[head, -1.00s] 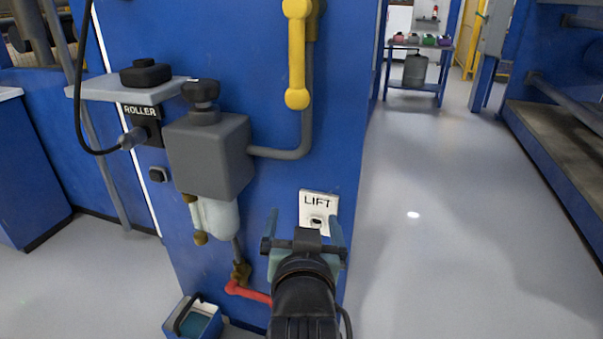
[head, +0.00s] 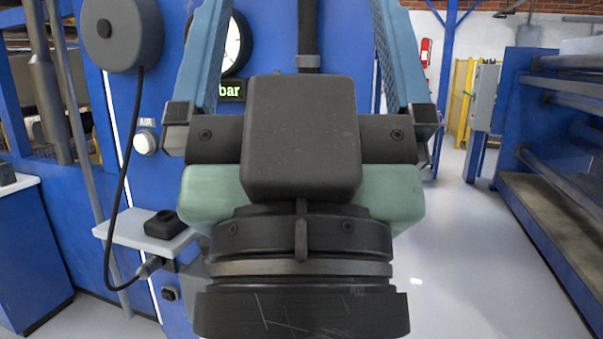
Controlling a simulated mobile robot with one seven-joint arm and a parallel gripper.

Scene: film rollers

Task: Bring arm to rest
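My gripper (head: 300,60) is raised close in front of the head camera and fills the middle of the view. Its two blue fingers point up and stand wide apart. I see nothing held between them, but the fingertips run out of the top of the picture. The gripper hides much of the blue machine panel (head: 272,45) behind it.
A gauge (head: 233,45) with a "bar" label and a white AIR button (head: 146,142) are on the panel. A small shelf (head: 125,232) with a black block (head: 166,224) and a hanging cable is at left. Open floor (head: 455,260) lies right, beside a blue roller machine (head: 540,190).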

